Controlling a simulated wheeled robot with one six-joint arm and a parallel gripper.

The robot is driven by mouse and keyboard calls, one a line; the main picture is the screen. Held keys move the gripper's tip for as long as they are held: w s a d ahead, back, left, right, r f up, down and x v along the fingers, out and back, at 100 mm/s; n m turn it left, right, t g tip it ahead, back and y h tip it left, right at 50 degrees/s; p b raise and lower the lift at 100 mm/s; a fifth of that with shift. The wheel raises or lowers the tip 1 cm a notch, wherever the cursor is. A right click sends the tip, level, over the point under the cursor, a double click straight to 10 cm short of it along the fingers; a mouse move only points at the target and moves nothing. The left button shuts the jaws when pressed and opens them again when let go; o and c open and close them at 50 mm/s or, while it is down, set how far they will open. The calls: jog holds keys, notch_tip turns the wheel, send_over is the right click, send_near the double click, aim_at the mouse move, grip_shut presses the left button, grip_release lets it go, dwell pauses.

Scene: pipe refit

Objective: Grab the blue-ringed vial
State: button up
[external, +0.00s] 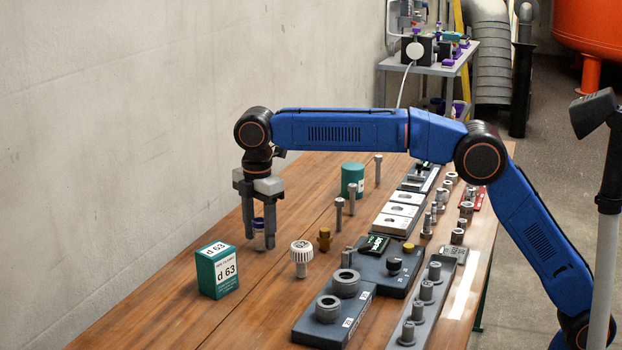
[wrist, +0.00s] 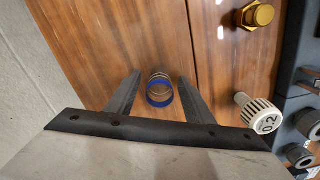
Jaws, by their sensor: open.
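The blue-ringed vial (wrist: 159,90) stands on the wooden table between the two fingers of my gripper (wrist: 156,88) in the wrist view. Its blue ring and a metallic lower part show there. In the external view the vial (external: 259,232) shows low between the fingertips, partly hidden by the near finger. My gripper (external: 258,240) points straight down with its jaws open, one finger on each side of the vial. A gap shows between the vial and each finger in the wrist view.
A teal box marked d 63 (external: 217,270) stands left of the gripper. A white-capped knob (external: 302,257) and a brass fitting (external: 324,239) stand to the right. Dark fixture blocks (external: 335,311) and several metal parts fill the table's right side. A wall (external: 110,120) borders the left.

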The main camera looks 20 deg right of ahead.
jog(key=c, duration=1.1)
